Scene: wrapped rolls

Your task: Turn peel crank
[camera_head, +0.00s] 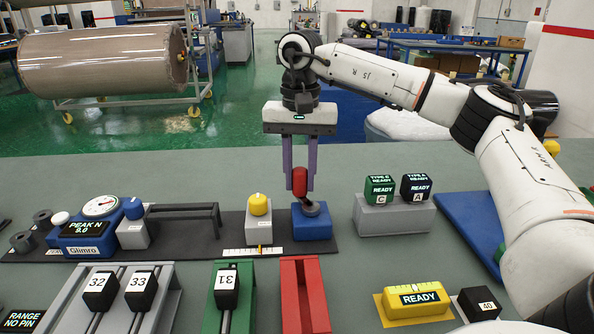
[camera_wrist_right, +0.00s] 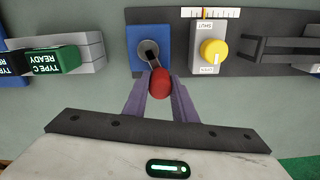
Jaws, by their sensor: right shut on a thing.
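The peel crank's red handle (camera_head: 300,180) stands above a blue block (camera_head: 312,226) with a grey hub on top, at the right end of a dark base plate. My right gripper (camera_head: 299,187) points down with its two purple fingers closed around the red handle. In the right wrist view the red handle (camera_wrist_right: 160,84) sits between the fingertips, and a grey crank arm joins it to the round hub on the blue block (camera_wrist_right: 143,44). A blue gauge marked Glimro (camera_head: 85,237) reads "PEAK N 9.0" at the plate's left part. My left gripper is not in view.
A yellow knob on a grey block (camera_head: 259,206) stands close left of the crank, with a scale strip in front. A grey stand (camera_head: 393,221) holds READY blocks to the right.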

